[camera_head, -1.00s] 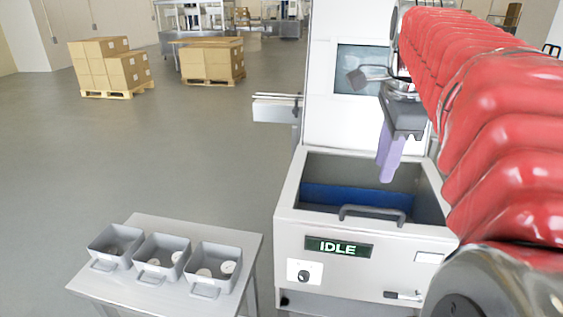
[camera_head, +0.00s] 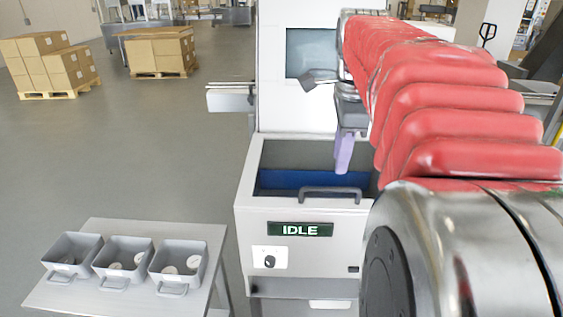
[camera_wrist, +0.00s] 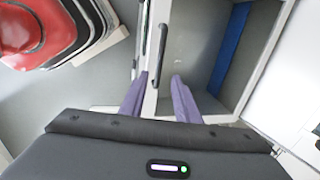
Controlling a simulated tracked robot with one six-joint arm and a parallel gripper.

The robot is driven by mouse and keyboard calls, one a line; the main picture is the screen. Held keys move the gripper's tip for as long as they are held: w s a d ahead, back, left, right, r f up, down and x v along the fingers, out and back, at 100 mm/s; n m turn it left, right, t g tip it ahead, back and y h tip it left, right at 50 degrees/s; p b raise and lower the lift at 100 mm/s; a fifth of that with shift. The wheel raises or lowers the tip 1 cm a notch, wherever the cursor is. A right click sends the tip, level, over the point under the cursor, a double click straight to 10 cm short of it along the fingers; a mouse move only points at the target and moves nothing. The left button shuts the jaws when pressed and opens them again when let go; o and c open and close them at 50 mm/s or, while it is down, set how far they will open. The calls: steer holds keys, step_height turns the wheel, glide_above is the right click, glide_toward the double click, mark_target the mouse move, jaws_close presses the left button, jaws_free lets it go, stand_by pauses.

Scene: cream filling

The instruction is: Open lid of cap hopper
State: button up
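The cap hopper (camera_head: 245,180) is a white box machine with a green "IDLE" display (camera_head: 300,229). Its grey bar handle (camera_head: 335,191) is at the front of the top opening, and a blue surface shows inside. I cannot tell whether a clear lid covers the opening. The handle also shows in the wrist view (camera_wrist: 163,45). My gripper (camera_head: 343,168) points down over the hopper, close behind the handle in the head view. In the wrist view its two purple fingers (camera_wrist: 159,77) are apart with nothing between them, and the handle lies ahead of their tips.
A small table (camera_head: 205,240) with three grey bins (camera_head: 122,262) stands left of the hopper. The bins hold several pale round pieces. A white cabinet with a dark screen (camera_head: 310,53) rises behind the opening. Pallets of boxes (camera_head: 160,52) stand far back; the floor between is clear.

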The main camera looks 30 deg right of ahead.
mark_target(334, 189)
steer(key=f, duration=0.3)
steer(key=w+f, duration=0.1)
steer(key=f, duration=0.1)
steer(key=d+f, duration=0.1)
steer(key=f, duration=0.2)
steer(key=shift+w+f, duration=0.2)
steer(key=shift+f, duration=0.15)
steer(key=shift+c, duration=0.4)
jaws_close()
steer(key=shift+a, duration=0.2)
steer(key=shift+d+r, duration=0.15)
